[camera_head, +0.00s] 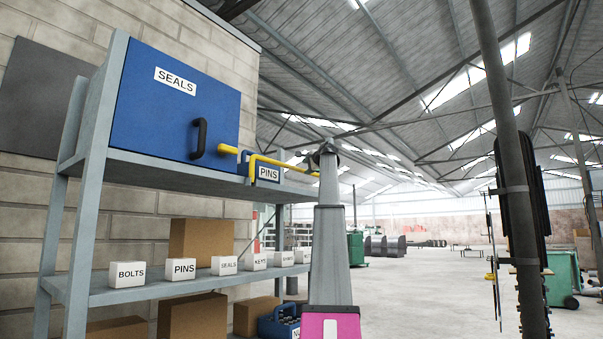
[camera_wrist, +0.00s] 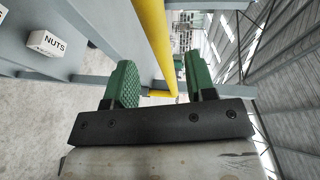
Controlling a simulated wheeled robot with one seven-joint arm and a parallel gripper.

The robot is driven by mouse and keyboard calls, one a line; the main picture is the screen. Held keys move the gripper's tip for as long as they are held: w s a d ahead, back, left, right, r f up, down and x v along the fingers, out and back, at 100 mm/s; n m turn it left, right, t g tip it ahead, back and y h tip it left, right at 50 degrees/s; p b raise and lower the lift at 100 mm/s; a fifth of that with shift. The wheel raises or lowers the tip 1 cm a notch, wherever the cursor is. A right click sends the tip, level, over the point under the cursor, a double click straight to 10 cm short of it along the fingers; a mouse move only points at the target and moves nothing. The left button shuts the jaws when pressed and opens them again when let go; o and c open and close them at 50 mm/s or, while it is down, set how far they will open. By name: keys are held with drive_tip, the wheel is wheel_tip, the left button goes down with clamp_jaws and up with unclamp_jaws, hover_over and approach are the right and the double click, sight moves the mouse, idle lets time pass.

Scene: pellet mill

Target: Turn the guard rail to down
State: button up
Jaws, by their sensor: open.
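The guard rail is a yellow bar (camera_head: 284,163) at the front of the upper shelf in the head view. It runs nearly level from a yellow stub by the blue box to the far end of the shelf, with a short bent piece near the PINS bin. In the wrist view the yellow bar (camera_wrist: 153,40) passes between the green fingers of my gripper (camera_wrist: 160,82). The fingers are open, one on each side of the bar, with visible gaps. In the head view my arm rises to the bar's far end, and its fingers cannot be made out.
A blue SEALS box (camera_head: 175,105) with a black handle and a blue PINS bin (camera_head: 267,172) stand on the upper shelf (camera_head: 170,166). Labelled white boxes and cartons fill the lower levels. A dark post (camera_head: 507,150) stands at right. Floor right of the shelf is open.

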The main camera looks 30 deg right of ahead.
sight(303, 170)
drive_tip(key=w, duration=0.3)
drive_tip(key=w+f, duration=0.1)
drive_tip(key=w, duration=0.1)
drive_tip(key=shift+w, duration=0.35)
clamp_jaws()
drive_tip(key=shift+s, duration=0.1)
